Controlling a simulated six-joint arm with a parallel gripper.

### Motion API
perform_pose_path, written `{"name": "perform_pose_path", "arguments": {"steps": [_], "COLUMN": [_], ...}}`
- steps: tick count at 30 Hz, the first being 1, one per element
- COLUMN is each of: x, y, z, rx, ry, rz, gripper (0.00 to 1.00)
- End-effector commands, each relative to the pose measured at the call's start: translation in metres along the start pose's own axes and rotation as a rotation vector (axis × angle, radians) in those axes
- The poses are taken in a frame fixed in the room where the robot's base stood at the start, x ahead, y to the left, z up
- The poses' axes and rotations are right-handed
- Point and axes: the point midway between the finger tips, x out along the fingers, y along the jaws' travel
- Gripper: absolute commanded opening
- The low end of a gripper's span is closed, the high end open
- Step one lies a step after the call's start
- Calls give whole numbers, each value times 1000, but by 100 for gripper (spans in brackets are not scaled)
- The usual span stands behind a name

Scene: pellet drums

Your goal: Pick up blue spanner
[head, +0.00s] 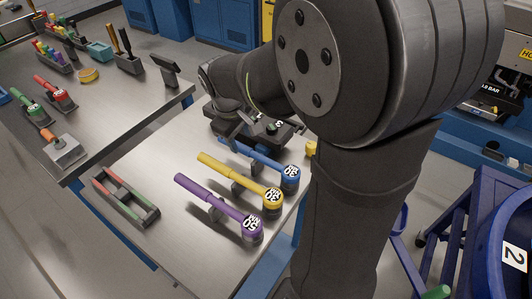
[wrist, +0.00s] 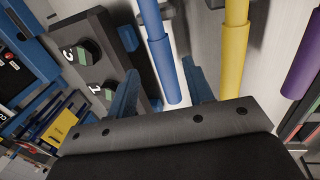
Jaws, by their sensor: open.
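The blue spanner (head: 268,162) rests on the metal table, its round labelled head (head: 291,174) toward the right. Its far handle end is partly hidden by my gripper (head: 233,131) in the head view. In the wrist view my gripper (wrist: 160,70) is open, with one finger on each side of the blue spanner's handle (wrist: 165,65). I see gaps between handle and fingers, but cannot tell how far the fingertips reach down around it. The spanner's head is out of the wrist view.
A yellow spanner (head: 230,179) lies parallel beside the blue one, with a purple spanner (head: 208,200) beyond it. A dark block with numbered knobs (wrist: 85,60) stands close on the other side. A red-and-green tray (head: 126,198) sits at the table's left.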

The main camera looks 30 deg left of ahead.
Motion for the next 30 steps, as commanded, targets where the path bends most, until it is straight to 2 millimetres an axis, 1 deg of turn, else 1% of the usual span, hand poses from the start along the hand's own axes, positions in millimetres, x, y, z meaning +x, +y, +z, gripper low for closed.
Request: {"name": "perform_pose_path", "arguments": {"steps": [4, 9, 12, 15, 21, 22, 23, 24, 28, 29, 30], "x": [11, 37, 49, 53, 54, 54, 54, 54, 53, 53, 53], "y": [-1, -5, -4, -4, -4, -4, -4, -4, -4, -4, -4], "z": [-1, -5, -5, -5, -5, -5, -5, -5, -5, -5, -5], "rx": [0, -1, -1, -1, 0, 0, 0, 0, 0, 0, 0], "ry": [-3, -5, -4, -1, 0, 0, 0, 0, 0, -1, 0], "rz": [-1, -2, -1, 0, 0, 0, 0, 0, 0, 0, 0], "gripper": [47, 47, 47, 47, 47, 43, 38, 30, 4, 0, 0]}}
